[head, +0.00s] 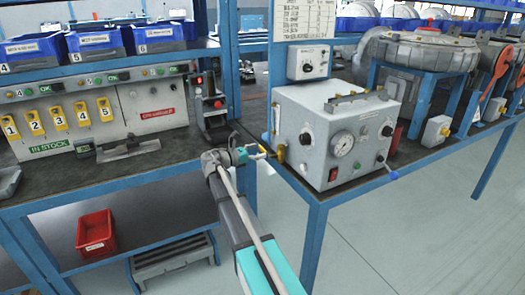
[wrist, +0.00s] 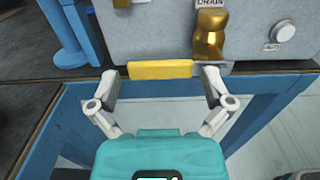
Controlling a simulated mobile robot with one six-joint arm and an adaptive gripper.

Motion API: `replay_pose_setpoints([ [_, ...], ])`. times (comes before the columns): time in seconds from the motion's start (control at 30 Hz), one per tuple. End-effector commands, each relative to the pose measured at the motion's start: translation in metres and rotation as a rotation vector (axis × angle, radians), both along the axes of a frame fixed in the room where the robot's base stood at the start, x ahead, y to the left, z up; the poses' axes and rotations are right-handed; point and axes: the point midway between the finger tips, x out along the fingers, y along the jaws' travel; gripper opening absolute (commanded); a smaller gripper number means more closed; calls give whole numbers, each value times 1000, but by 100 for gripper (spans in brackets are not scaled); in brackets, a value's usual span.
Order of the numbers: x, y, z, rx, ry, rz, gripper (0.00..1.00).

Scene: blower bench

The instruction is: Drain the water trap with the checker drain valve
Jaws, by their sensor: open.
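The checker (head: 300,112) is a grey box with a round gauge, standing on the right bench. Its brass drain valve (wrist: 209,36) sits under a DRAIN label on the box's side in the wrist view. The valve's yellow lever (wrist: 160,69) lies level, pointing left from below the brass body. My gripper (wrist: 160,78) is open, with one finger near each end of the lever's yellow part. I cannot tell whether the fingers touch it. In the head view my gripper (head: 254,152) is at the box's left side, beside the brass valve (head: 281,153).
A blue bench post (head: 228,60) stands just left of the checker. The bench edge (wrist: 250,80) runs close below the lever. The left bench holds a grey panel with yellow tags (head: 57,118). A red bin (head: 96,234) sits on the lower shelf.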

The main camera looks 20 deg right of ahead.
Motion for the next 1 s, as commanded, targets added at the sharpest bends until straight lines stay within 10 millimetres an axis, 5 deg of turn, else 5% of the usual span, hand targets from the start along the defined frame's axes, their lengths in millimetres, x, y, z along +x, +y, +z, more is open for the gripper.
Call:
replay_pose_setpoints([
  [0.57,1,-16,0,0,0,0,100],
  [1.0,0,-16,0,0,0,0,22],
])
